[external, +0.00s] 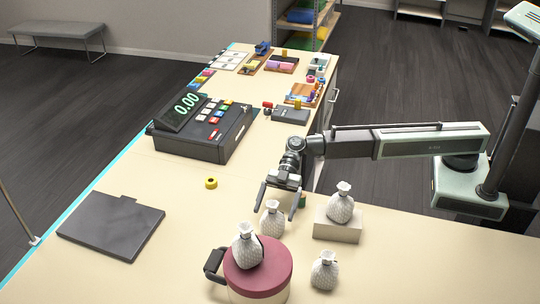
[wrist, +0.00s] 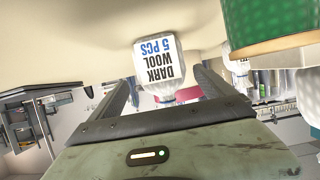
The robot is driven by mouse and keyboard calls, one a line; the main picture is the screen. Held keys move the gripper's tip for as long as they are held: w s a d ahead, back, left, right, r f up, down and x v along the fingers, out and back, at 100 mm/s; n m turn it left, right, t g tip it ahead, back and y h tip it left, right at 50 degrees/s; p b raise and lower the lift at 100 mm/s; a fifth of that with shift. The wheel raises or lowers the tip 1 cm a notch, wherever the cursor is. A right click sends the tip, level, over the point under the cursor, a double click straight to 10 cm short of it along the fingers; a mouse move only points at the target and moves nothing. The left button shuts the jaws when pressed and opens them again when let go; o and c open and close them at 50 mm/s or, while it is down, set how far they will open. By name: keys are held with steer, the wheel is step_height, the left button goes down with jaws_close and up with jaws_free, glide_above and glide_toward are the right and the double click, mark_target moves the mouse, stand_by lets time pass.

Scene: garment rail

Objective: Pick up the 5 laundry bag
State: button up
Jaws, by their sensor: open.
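My gripper (external: 281,198) is open, with its fingers pointing down over the counter. In the wrist view, a white bag labelled "DARK WOOL 5 PCS" (wrist: 160,62) shows between the two spread fingers (wrist: 165,88); I cannot tell whether they touch it. It appears to be the white tied bag (external: 272,220) standing on the counter just below and in front of my gripper. Similar bags stand on the red-lidded pot (external: 247,249), on a pale block (external: 340,210) and on the counter at front right (external: 324,272). Their labels are not readable in the external view.
The red-lidded pot (external: 277,262) stands close in front of the bag. The pale block (external: 337,230) is to its right. A green cylinder (wrist: 275,22) is close beside my gripper. A cash register (external: 205,128), yellow roll (external: 211,183) and dark board (external: 112,226) lie left.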

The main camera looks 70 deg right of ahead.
mark_target(269, 230)
steer(key=b+x, duration=0.2)
steer(key=x, duration=0.5)
steer(key=shift+s, duration=0.15)
steer(key=c, duration=1.7)
step_height(269, 230, up, 11)
steer(key=p, duration=1)
steer(key=shift+f, duration=0.45)
